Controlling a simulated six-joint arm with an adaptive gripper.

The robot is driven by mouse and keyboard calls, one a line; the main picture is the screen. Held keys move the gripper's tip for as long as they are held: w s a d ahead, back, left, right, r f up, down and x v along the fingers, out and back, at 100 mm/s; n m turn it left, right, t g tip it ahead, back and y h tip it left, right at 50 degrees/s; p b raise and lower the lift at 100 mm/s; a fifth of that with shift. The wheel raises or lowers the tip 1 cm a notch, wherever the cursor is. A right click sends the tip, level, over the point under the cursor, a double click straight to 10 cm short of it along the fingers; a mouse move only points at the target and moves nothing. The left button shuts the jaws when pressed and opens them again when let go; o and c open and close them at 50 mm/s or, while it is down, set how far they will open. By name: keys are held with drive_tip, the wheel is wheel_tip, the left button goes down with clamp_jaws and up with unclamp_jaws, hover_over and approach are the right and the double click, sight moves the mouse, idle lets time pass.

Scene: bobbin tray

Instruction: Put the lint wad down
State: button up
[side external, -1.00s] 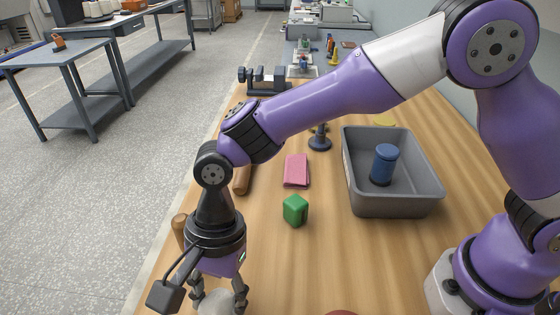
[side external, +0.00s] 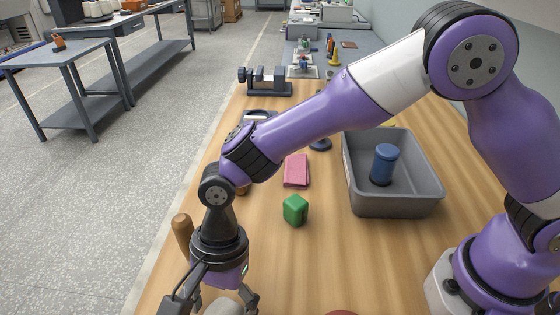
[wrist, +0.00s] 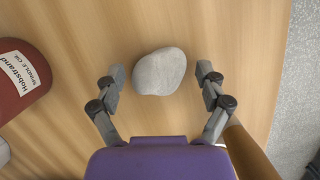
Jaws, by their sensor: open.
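The lint wad (wrist: 159,71) is a pale grey, rounded lump. In the wrist view it lies over the wooden bench top, between my fingertips, with a gap on each side. My gripper (wrist: 160,73) is open around it and does not visibly touch it. In the side view the wad (side external: 222,307) shows only in part at the bottom edge, under my gripper (side external: 222,301). The fingertips are partly cut off there, so the contact with the bench is hidden.
A red can (wrist: 18,82) labelled spindle oil stands left in the wrist view. A wooden handle (side external: 182,232) is close beside my gripper.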

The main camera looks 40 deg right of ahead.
drive_tip(key=v, duration=1.1)
drive_tip(key=w+d+r+n+t, duration=0.1)
drive_tip(key=d+r+n+t, duration=0.2)
drive_tip(key=d+r, duration=0.45)
drive_tip(key=s+d+n+t+h, duration=0.1)
drive_tip(key=s+d+n+t, duration=0.1)
drive_tip(key=d, duration=0.7)
drive_tip(key=s+d+f+n+t+h, duration=0.1)
drive_tip(key=s+d+n, duration=0.3)
drive_tip(key=d, duration=0.6)
drive_tip(key=shift+s+f+n+t+h, duration=0.25)
drive_tip(key=shift+n+t+h, duration=0.25)
drive_tip(key=shift+n, duration=0.7)
